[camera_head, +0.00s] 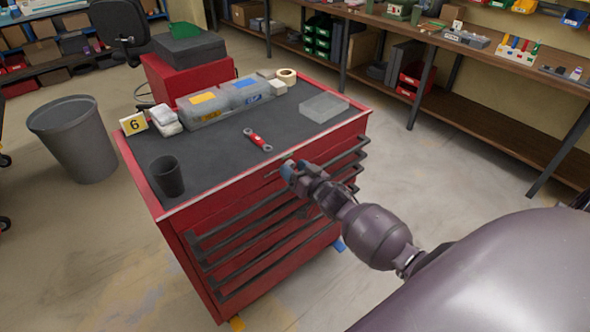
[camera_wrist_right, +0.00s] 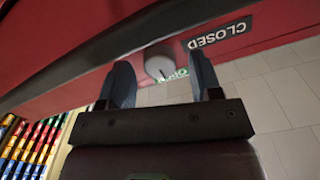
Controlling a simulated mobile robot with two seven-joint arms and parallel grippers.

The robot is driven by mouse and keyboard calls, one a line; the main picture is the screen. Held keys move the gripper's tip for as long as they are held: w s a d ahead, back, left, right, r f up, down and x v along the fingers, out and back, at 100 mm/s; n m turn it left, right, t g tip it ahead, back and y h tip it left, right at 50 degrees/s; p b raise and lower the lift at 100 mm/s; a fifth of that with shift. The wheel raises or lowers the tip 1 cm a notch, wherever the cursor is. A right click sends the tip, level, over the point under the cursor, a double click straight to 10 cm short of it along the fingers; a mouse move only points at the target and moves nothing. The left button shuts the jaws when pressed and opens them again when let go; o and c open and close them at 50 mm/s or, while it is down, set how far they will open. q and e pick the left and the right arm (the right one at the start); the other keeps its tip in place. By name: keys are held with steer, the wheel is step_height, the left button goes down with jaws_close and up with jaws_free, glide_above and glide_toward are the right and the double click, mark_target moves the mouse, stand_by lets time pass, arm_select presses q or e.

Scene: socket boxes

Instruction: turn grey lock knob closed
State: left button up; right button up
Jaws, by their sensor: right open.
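The grey lock knob (camera_wrist_right: 160,67) is a small round disc on the red front of the tool cabinet (camera_head: 185,232). In the right wrist view a dark "CLOSED" label (camera_wrist_right: 220,34) is on one side of it and a green "OPEN" label (camera_wrist_right: 172,76) is close by, partly hidden. My right gripper (camera_wrist_right: 163,76) is open, with one blue finger on each side of the knob; I cannot tell whether they touch it. In the head view my right gripper (camera_head: 290,170) is at the cabinet's top front edge, and the knob is hidden. My left gripper is not in view.
A red-and-silver tool (camera_head: 258,140), a clear box (camera_head: 323,107) and a dark cup (camera_head: 167,176) stand on the cabinet's mat. Dark drawer handles (camera_head: 270,240) stick out below my right gripper. A grey bin (camera_head: 75,140) stands to the left.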

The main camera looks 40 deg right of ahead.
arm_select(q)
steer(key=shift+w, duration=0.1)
arm_select(e)
steer(key=c, duration=0.9)
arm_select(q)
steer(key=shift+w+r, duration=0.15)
arm_select(e)
steer(key=shift+c, duration=0.2)
